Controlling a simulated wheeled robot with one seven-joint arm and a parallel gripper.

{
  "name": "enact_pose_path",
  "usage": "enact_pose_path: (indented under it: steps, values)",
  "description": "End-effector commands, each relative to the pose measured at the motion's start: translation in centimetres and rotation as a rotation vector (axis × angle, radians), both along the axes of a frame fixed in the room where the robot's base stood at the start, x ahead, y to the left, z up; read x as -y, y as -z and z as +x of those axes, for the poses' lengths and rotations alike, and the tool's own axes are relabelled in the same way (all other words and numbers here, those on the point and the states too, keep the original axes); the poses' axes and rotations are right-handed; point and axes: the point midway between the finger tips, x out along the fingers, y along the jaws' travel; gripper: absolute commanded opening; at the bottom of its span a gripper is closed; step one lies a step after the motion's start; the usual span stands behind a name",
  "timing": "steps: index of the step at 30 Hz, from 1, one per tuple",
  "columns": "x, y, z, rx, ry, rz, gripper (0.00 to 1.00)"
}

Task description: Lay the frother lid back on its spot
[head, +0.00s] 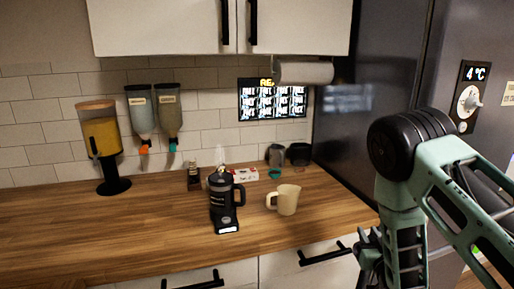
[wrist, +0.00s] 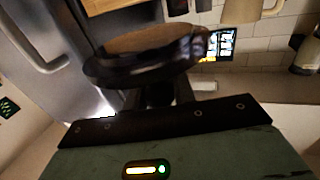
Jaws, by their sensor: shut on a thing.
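The black frother (head: 222,200), a jug with a side handle, stands on its small base near the front of the wooden counter. I cannot tell whether its top is open. In the wrist view, a dark round disc with a brownish face, which looks like the frother lid (wrist: 140,62), is held edge-on and tilted just beyond my gripper (wrist: 157,95). My gripper is shut on it, with its fingers mostly hidden in shadow. In the head view, only my arm shows at the right; the gripper and lid are not visible there.
A cream mug (head: 287,200) stands right of the frother. Small dark containers (head: 298,154), a bottle (head: 193,178) and a juice dispenser (head: 102,145) stand farther back. The dark fridge (head: 345,120) borders the counter on the right. The counter's left front is clear.

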Motion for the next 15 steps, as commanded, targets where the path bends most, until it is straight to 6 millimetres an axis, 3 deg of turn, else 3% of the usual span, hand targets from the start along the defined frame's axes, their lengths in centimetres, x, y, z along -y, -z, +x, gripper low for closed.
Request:
enact_pose_path:
  steps: [8,15]
  values:
    - [-1.1,6.2,-3.5,-0.008,0.035,-0.008,0.00]
    - [-0.7,11.5,-8.5,-0.005,0.075,-0.012,0.00]
